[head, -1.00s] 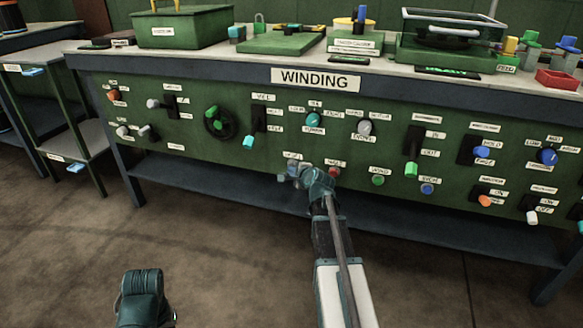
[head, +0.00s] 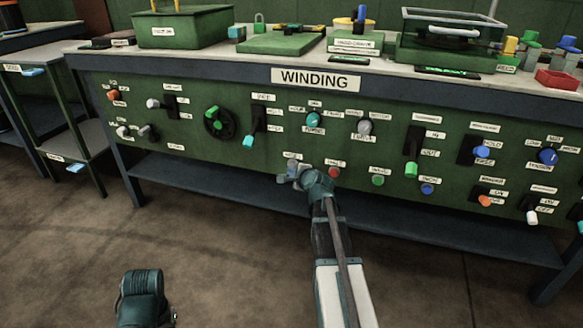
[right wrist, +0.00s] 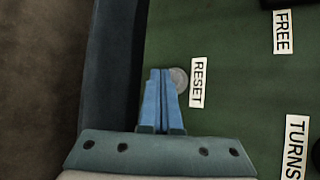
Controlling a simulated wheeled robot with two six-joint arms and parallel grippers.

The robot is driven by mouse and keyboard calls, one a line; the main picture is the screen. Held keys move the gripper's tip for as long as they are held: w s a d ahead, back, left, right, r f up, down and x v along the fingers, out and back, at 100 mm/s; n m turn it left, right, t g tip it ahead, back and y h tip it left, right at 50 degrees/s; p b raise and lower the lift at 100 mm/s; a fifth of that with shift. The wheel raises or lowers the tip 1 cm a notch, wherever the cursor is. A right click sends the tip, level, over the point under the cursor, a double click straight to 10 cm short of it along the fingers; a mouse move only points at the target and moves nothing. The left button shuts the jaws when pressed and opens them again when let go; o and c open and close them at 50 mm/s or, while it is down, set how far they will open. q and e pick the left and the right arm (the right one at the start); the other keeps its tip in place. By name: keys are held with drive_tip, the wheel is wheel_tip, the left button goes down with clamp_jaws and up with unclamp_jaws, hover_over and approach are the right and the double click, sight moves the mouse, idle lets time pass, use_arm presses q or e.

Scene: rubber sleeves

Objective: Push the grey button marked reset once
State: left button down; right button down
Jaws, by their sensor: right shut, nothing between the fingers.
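The grey reset button (right wrist: 180,79) is a round disc on the green panel, just left of its RESET label (right wrist: 198,83) in the right wrist view. My right gripper (right wrist: 161,72) is shut and empty, its two blue fingers side by side. Its tips overlap the left edge of the button in that view and hide part of it. I cannot tell whether they touch it. In the head view my right gripper (head: 284,178) is at the lower edge of the panel, by the small label above it. My left gripper's fingers are not visible.
The green bench front (head: 235,165), headed WINDING (head: 316,79), carries several knobs, switches and levers. A red button (head: 333,173) and a green button (head: 378,180) sit right of my right gripper. The floor in front is clear.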

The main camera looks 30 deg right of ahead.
drive_tip(key=shift+s+a, duration=0.15)
drive_tip(key=shift+a, duration=0.05)
drive_tip(key=s+a, duration=0.3)
drive_tip(key=shift+s+a, duration=0.1)
drive_tip(key=shift+a, duration=0.25)
idle(0.3)
idle(0.7)
